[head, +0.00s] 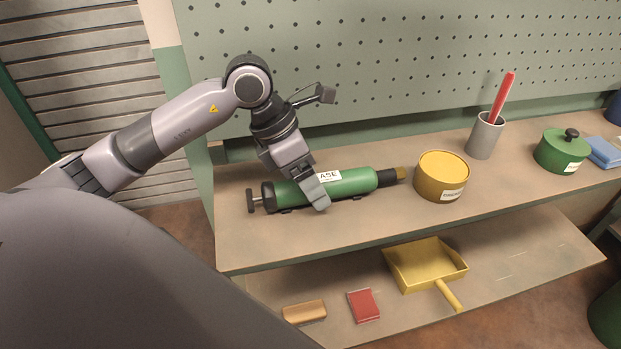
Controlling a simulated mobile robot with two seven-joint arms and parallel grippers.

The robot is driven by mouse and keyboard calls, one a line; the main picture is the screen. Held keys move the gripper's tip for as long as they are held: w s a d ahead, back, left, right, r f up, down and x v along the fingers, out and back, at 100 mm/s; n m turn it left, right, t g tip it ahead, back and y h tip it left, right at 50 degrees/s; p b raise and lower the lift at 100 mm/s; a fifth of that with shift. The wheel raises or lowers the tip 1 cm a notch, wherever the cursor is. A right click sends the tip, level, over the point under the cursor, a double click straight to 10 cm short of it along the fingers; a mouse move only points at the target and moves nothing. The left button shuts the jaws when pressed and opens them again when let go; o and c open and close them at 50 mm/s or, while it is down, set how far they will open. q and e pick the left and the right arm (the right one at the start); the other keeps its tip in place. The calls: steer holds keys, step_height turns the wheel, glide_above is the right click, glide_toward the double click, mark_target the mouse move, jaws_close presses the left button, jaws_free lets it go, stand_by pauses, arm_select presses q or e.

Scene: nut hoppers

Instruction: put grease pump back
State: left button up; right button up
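The green grease pump (349,183) lies on its side on the upper shelf, with its dark T-handle at the left and a black and brown nozzle end at the right. A white label ending in "ASE" shows on its body. My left gripper (314,192) reaches down over the left half of the pump, with a finger across its front. The far finger is hidden, so I cannot tell whether the fingers press on the pump. Small dark supports show under the pump. My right gripper is out of view.
A yellow round tin (441,178) stands just right of the nozzle. Further right are a grey cup (484,138) with a red stick, a green lidded pot (562,152) and a blue item (603,152). The lower shelf holds a yellow dustpan (424,266), a red block (364,306) and a tan block (304,312).

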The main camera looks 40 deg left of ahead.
arm_select(q)
steer(key=v, duration=1.2)
steer(key=shift+r, duration=0.15)
stand_by(0.4)
